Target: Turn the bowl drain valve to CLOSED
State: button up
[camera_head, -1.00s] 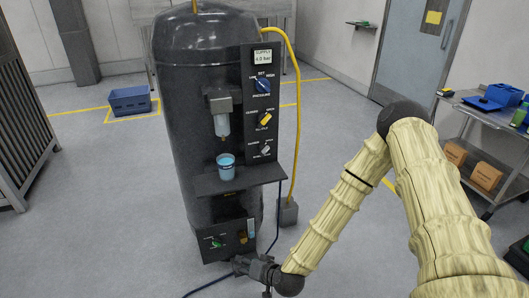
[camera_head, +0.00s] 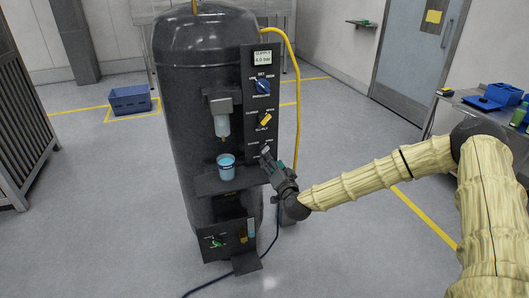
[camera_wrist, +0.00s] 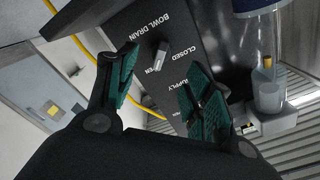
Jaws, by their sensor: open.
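The bowl drain valve is a small grey knob (camera_wrist: 158,62) on the dark control panel (camera_wrist: 140,25), under the label BOWL DRAIN in the wrist view. Its pale end lies near a partly covered label ending in "EN"; CLOSED is printed to the other side. In the head view the knob (camera_head: 265,151) is the lowest on the panel and partly covered by my gripper. My gripper (camera_head: 269,160) is open in front of it. In the wrist view its green-padded fingers (camera_wrist: 165,88) stand apart with the knob between and beyond them. I cannot tell whether they touch it.
Above the drain knob are the yellow supply valve (camera_head: 265,120) and blue pressure knob (camera_head: 263,86). A blue cup (camera_head: 226,167) stands on the shelf (camera_head: 215,186) left of my gripper, below the clear filter bowl (camera_head: 222,125). A yellow hose (camera_head: 297,130) runs down on the right.

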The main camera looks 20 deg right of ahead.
aim_at(264, 152)
jog(key=w, duration=0.4)
jog(key=w+p, duration=0.1)
jog(key=w, duration=0.3)
jog(key=shift+w+a+f, duration=0.1)
jog(key=shift+w+a, duration=0.1)
jog(key=shift+w, duration=0.15)
jog(key=shift+c, duration=0.2)
jog(key=c, duration=1)
